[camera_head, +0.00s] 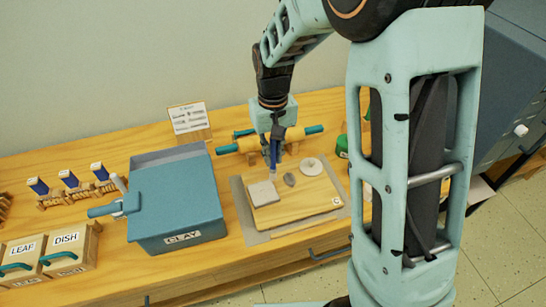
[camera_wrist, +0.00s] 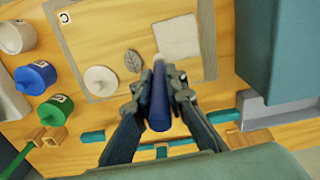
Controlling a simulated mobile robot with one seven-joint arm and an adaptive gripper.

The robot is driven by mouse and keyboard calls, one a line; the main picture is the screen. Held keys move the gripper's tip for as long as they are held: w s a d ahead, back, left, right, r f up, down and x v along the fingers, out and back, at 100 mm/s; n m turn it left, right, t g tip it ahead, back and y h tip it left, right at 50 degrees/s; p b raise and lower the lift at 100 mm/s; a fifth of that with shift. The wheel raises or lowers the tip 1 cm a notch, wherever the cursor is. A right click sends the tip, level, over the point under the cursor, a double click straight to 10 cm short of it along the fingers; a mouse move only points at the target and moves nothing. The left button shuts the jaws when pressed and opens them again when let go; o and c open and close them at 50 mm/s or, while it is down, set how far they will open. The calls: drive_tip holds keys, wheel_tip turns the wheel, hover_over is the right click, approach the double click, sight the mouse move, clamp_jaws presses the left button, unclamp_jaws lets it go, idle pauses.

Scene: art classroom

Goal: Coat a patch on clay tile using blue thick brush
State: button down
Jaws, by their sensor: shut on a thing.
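My gripper (camera_head: 273,150) is shut on the blue thick brush (camera_wrist: 160,105), which it holds with the bristle end pointing down at the board. The pale square clay tile (camera_head: 262,193) lies flat on the wooden board (camera_head: 305,203); it also shows in the wrist view (camera_wrist: 180,37). In the wrist view the brush's pale tip appears beside the tile's lower left corner. I cannot tell whether the tip touches anything. A grey leaf shape (camera_wrist: 132,61) and a round white disc (camera_wrist: 100,81) lie on the board beside the tile.
A blue CLAY box (camera_head: 175,205) stands left of the board. A rolling pin (camera_head: 295,134) lies behind it. Blue (camera_wrist: 35,77), green (camera_wrist: 55,109) and white (camera_wrist: 15,36) lidded jars stand at the side. LEAF and DISH boxes (camera_head: 62,242) stand at the far left.

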wheel_tip(320, 180, up, 5)
drive_tip(key=p, duration=0.3)
drive_tip(key=shift+d, duration=0.15)
idle(0.5)
